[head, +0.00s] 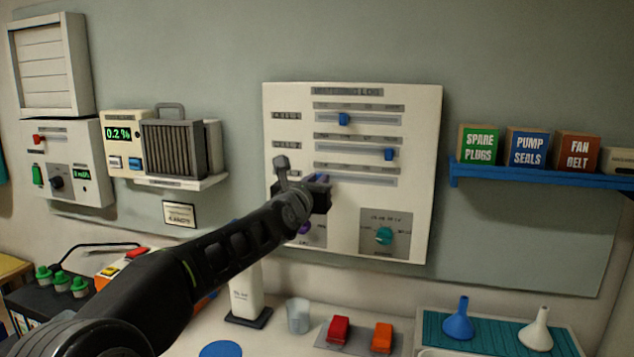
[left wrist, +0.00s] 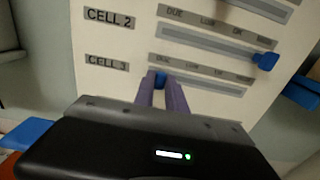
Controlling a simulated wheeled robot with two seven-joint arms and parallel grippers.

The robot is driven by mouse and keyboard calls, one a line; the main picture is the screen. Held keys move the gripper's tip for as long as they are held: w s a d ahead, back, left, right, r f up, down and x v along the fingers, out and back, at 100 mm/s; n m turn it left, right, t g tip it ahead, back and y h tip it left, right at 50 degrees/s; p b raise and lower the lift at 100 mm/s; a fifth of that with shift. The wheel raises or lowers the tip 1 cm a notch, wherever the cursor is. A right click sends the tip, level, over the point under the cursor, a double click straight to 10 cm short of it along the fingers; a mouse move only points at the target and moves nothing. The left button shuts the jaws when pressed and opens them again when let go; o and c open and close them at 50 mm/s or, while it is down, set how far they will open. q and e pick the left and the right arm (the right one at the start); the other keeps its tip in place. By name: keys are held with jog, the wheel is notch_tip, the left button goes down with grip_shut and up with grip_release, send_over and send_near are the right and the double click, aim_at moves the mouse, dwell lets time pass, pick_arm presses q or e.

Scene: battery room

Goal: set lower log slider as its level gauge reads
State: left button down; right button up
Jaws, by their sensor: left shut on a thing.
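The white log panel (head: 350,240) on the wall has three slider rows. The upper slider knob (head: 344,119) is left of its row's middle. The middle knob (head: 389,154) is far right; it also shows in the left wrist view (left wrist: 265,60). The lower row, labelled CELL 3 (left wrist: 107,63), has a blue knob (left wrist: 160,77) near the left end of its slot, by the DUE mark. My left gripper (head: 322,182) is shut on that lower knob, its fingers seen in the left wrist view (left wrist: 162,88); they partly hide it. My right gripper is out of view. I cannot identify the level gauge.
A purple knob (head: 305,228) and a teal dial (head: 384,236) sit low on the panel. A blue shelf (head: 560,172) with labelled boxes is at right. A battery with green caps (head: 62,279) stands at lower left. A beaker (head: 298,316) stands on the bench below.

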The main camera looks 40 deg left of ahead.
pick_arm(q)
jog(key=shift+d, duration=0.1)
jog(key=d+p, duration=0.1)
jog(key=d, duration=0.1)
jog(key=w+d+p, duration=0.1)
jog(key=d, duration=0.1)
jog(key=w+d+p, duration=0.1)
jog(key=d, duration=0.1)
jog(key=shift+w+d+r, duration=0.1)
jog(key=shift+w+d, duration=0.05)
jog(key=shift+d, duration=0.15)
jog(key=w+d, duration=0.1)
jog(key=d, duration=0.4)
jog(key=w+d, duration=0.1)
jog(key=d, duration=0.1)
jog(key=shift+w+d, duration=0.35)
jog(key=shift+d, duration=0.05)
jog(key=c, duration=1.4)
grip_release()
jog(key=shift+d, duration=0.1)
jog(key=shift+o, duration=0.2)
jog(key=shift+s, duration=0.1)
